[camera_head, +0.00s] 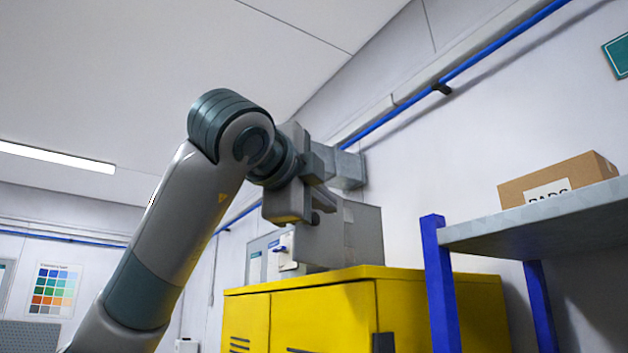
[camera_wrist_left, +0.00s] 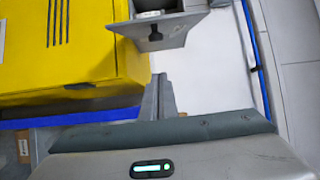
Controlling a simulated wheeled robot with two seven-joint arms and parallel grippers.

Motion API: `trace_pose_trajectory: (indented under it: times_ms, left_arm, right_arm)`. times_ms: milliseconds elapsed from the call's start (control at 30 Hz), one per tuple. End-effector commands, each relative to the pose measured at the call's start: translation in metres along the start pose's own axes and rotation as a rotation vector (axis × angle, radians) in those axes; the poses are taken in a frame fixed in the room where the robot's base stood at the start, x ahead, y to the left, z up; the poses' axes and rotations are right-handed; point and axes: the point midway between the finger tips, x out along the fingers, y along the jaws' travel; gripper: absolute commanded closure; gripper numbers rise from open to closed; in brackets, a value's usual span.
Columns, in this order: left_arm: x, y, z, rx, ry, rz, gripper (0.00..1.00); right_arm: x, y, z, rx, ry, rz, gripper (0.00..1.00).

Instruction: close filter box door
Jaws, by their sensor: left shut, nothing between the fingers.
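The grey filter box (camera_head: 364,238) stands above the yellow cabinet, against the wall. Its grey door (camera_head: 322,242) is partly hidden behind my left gripper (camera_head: 323,203) in the head view. In the left wrist view the door (camera_wrist_left: 172,30) stands out from the box at an angle, with a dark latch on it, and part of the box's inside shows above it. My left gripper (camera_wrist_left: 158,97) is shut and empty, its fingers pointing toward the door with a visible gap in the wrist view. My right gripper is out of view.
The yellow cabinet (camera_head: 325,315) is below the box. A shelf with blue posts (camera_head: 438,285) and a carton (camera_head: 557,180) stand to the right. A grey duct (camera_head: 350,168) and a blue pipe (camera_head: 400,110) run by the wall.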

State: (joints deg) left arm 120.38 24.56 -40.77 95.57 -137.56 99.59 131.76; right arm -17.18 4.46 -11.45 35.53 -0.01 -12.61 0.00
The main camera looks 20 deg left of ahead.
Motion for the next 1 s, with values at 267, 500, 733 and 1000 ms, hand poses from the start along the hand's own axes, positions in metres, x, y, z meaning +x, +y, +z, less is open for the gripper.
trace_pose_trajectory:
  times_ms: [267, 500, 733, 1000]
  left_arm:
    - [0.045, -0.005, 0.005, -0.001, -0.003, 0.001, 1.00]
    - [0.049, -0.004, 0.031, 0.000, -0.002, -0.001, 1.00]
    - [0.051, -0.001, 0.039, 0.000, 0.000, 0.000, 1.00]
    - [0.051, 0.000, 0.039, 0.000, 0.000, -0.001, 1.00]
  right_arm:
    - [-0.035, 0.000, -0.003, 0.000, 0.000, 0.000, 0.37]
    - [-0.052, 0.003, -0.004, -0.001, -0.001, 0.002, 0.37]
    - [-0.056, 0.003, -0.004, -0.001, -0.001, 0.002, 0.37]
    - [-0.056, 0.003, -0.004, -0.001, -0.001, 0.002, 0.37]
